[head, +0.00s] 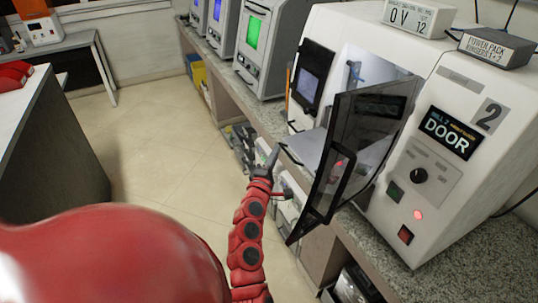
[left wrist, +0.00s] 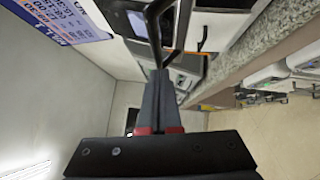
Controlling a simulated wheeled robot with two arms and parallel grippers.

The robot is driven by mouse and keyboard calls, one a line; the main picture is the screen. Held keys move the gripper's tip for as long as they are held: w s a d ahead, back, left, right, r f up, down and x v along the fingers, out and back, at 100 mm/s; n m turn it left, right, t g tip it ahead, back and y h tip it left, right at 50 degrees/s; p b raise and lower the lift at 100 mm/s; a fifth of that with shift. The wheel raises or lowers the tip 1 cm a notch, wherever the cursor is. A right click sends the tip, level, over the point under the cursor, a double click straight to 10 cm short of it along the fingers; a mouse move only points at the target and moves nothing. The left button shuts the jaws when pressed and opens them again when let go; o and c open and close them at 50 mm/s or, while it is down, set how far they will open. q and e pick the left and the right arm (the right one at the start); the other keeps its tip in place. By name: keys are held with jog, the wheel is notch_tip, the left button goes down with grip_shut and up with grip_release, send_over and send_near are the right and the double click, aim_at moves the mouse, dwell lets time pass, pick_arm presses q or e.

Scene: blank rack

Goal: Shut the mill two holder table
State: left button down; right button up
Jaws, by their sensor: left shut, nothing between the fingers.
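The white mill two (head: 455,85) stands on the counter at the right, its small screen reading DOOR. Its dark glazed door (head: 372,118) is swung out from the front opening, with a black-framed handle (head: 328,185) at its lower front. My left gripper (head: 271,160) is left of the door, apart from the handle, in front of the counter edge. In the left wrist view its fingers (left wrist: 160,78) are shut and empty. A dark bent bar shows just beyond the fingertips. My right gripper is not in view.
A speckled counter (head: 430,270) runs beneath the machines. Another machine with a green screen (head: 257,32) stands farther along it. Labelled boxes (head: 496,48) sit atop mill two. The floor (head: 150,140) left of the counter is clear. A white-topped bench (head: 25,115) stands at the left.

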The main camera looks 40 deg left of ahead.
pick_arm(q)
jog(key=w+d, duration=0.2)
jog(key=w, duration=0.4)
jog(key=w+d+b, duration=0.1)
jog(key=w+d, duration=0.2)
jog(key=w, duration=0.4)
jog(key=w+d, duration=0.3)
jog(key=w, duration=0.4)
jog(key=shift+d+f, duration=0.1)
jog(key=shift+d, duration=0.1)
jog(key=shift+w+r, duration=0.1)
jog(key=shift+r, duration=0.2)
jog(key=shift+d, duration=0.1)
